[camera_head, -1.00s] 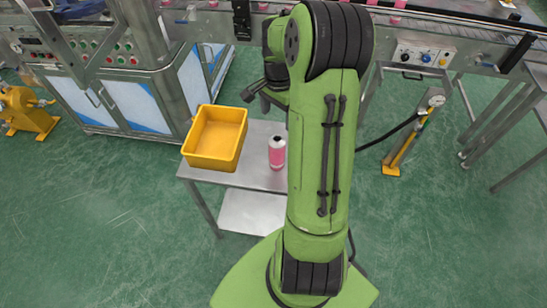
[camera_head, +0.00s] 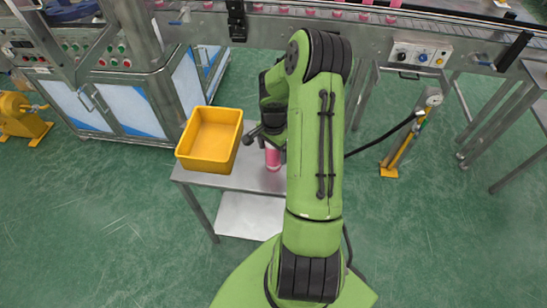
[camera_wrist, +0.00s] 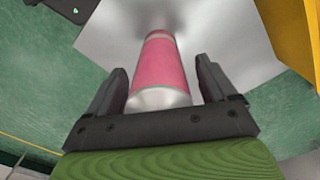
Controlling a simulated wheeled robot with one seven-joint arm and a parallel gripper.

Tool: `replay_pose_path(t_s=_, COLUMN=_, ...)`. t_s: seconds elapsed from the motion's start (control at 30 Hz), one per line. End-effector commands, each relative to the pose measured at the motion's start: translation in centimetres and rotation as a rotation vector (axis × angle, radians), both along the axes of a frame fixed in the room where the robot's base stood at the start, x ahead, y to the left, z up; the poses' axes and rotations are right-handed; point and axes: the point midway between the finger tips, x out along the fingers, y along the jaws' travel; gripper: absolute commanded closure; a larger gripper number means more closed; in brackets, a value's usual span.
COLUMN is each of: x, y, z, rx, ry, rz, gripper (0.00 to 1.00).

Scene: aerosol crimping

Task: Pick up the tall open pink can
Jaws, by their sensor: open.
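The tall pink can (camera_head: 273,157) stands upright on the small metal table, beside the yellow bin. Its top is hidden behind my gripper in the head view. In the wrist view the pink can (camera_wrist: 164,68) lies between the two dark fingers, with its silver end toward the palm and a gap showing on either side. My gripper (camera_wrist: 161,84) is open around the can and is not closed on it. In the head view my gripper (camera_head: 262,136) is at the can's upper part, partly covered by my arm.
The yellow bin (camera_head: 209,139) stands on the left of the metal table (camera_head: 230,180), close to the can. A conveyor (camera_head: 400,30) with several pink cans runs behind. A control cabinet (camera_head: 120,105) stands at the back left. A yellow gauge stand (camera_head: 400,150) is at the right.

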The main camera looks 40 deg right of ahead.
Motion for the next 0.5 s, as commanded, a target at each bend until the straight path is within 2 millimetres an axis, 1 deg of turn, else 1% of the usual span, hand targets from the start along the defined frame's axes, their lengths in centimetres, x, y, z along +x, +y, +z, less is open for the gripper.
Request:
replay_pose_path(t_s=0.17, x=0.03, y=-0.01, z=0.08, rx=-0.001, ry=-0.001, rz=0.0, gripper=0.15)
replay_pose_path(t_s=0.5, x=0.03, y=-0.01, z=0.11, rx=0.0, ry=-0.001, rz=0.0, gripper=0.67)
